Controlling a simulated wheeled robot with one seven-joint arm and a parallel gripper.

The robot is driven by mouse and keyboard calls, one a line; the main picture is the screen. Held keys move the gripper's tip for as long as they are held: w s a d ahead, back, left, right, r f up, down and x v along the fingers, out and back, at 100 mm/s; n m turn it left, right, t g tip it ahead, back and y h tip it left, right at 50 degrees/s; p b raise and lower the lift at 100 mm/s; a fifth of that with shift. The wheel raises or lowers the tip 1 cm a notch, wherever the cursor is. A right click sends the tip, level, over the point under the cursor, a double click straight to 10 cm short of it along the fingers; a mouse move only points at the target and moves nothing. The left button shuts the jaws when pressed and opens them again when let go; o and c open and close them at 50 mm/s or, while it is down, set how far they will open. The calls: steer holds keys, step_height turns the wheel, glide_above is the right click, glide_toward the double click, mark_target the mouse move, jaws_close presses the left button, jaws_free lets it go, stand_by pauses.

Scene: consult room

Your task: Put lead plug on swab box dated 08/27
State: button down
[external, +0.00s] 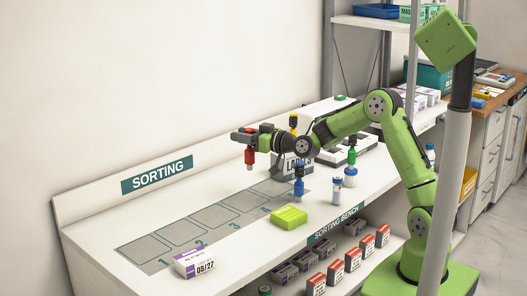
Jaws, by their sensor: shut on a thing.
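My gripper (250,146) is above the back middle of the sorting bench, shut on a red plug (249,157). The plug hangs below the jaws, clear of the bench top; its upper part is hidden by the jaws. The swab box dated 08/27 (194,264), white with a purple band, lies at the front left of the bench, its date facing front. It is well to the left of and nearer the camera than my gripper. I see nothing on top of it.
The sorting bench (110,221) has grey numbered squares, which look empty. A lime-green box (289,217), a blue-topped plug (299,183) and a small bottle (337,190) stand right of the swab box. Several boxes fill the shelf below.

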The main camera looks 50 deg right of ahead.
steer(key=s+a+r+n+g+y+p, duration=0.1)
steer(key=s+a+n+g+y, duration=0.3)
steer(key=a, duration=0.8)
steer(key=s+a+r+n+y+p, duration=0.1)
steer(key=s+a+r+y, duration=0.15)
steer(key=s+a, duration=0.75)
steer(key=s+a+r+n+g+y+p, duration=0.1)
steer(key=s+a+n+g+y, duration=0.2)
steer(key=a, duration=1.2)
step_height(320, 180, down, 10)
steer(key=a+b, duration=0.1)
steer(key=b, duration=0.1)
steer(key=shift+w+f+y+b, duration=0.15)
steer(key=shift+f+y+b, duration=0.05)
steer(key=shift+y+b, duration=0.15)
steer(key=shift+f, duration=0.2)
steer(key=c, duration=0.7)
jaws_free()
steer(key=shift+c, duration=0.2)
